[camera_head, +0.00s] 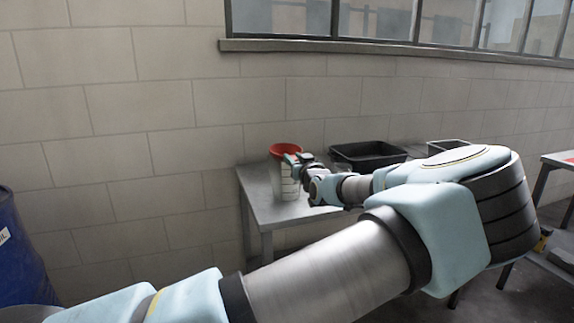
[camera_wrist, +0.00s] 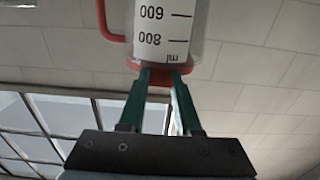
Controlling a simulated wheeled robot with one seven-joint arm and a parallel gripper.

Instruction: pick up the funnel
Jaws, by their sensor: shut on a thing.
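A red, wide-mouthed piece (camera_head: 286,149), the only funnel-like thing in view, sits at the top of a pale, upright cylinder (camera_head: 285,185) by the table's left end. I cannot tell whether red piece and cylinder are one object. My gripper (camera_wrist: 160,76) is shut on the red rim. My gripper (camera_head: 296,160) partly covers it in the head view.
The grey metal table (camera_head: 262,212) stands against the block wall. A black open crate (camera_head: 367,155) is on its right part, with another dark container (camera_head: 449,146) farther right. A blue drum (camera_head: 20,250) stands at far left. My arm hides much of the lower right.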

